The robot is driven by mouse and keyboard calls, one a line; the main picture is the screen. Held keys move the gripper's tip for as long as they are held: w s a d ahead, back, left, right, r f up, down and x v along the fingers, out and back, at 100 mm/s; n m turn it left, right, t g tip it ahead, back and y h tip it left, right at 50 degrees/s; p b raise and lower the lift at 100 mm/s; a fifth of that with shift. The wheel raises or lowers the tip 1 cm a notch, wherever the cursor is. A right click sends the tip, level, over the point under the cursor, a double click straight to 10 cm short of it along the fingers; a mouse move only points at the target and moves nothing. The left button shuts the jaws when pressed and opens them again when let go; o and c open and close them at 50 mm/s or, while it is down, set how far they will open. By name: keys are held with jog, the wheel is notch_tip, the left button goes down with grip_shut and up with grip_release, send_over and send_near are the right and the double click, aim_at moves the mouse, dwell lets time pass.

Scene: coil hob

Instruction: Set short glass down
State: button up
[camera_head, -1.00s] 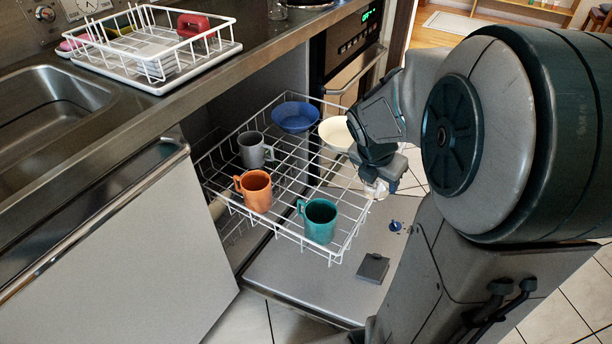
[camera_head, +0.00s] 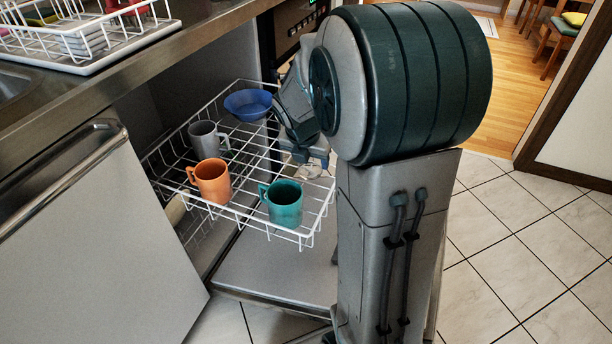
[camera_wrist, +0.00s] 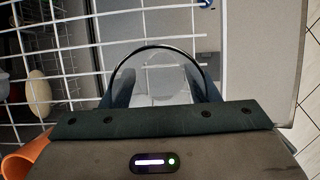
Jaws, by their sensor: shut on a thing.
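My gripper (camera_wrist: 160,95) is shut on a clear short glass (camera_wrist: 160,70), its round dark rim showing between the two fingers in the wrist view. In the head view my gripper (camera_head: 310,158) is at the right side of the white wire rack (camera_head: 252,222), behind and right of the teal mug. The glass is hard to make out there, partly hidden by the gripper. In the wrist view the rack's wires (camera_wrist: 95,45) lie below and left of the glass, and some show through it. I cannot tell whether the glass touches the rack.
The pulled-out rack holds a teal mug (camera_head: 285,206), an orange mug (camera_head: 212,182), a grey mug (camera_head: 207,139) and a blue bowl (camera_head: 248,104). The open dishwasher door (camera_head: 275,270) is below. A counter with a dish drainer (camera_head: 90,45) is at left. Tiled floor lies right.

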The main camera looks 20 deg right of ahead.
aim_at(307, 171)
jog(key=shift+w+a+f, duration=0.25)
jog(key=shift+w+f, duration=0.15)
jog(key=shift+w, duration=0.15)
jog(key=shift+f+b, duration=1.3)
jog(key=shift+f, duration=0.6)
jog(key=shift+f, duration=0.2)
jog(key=o, duration=1.1)
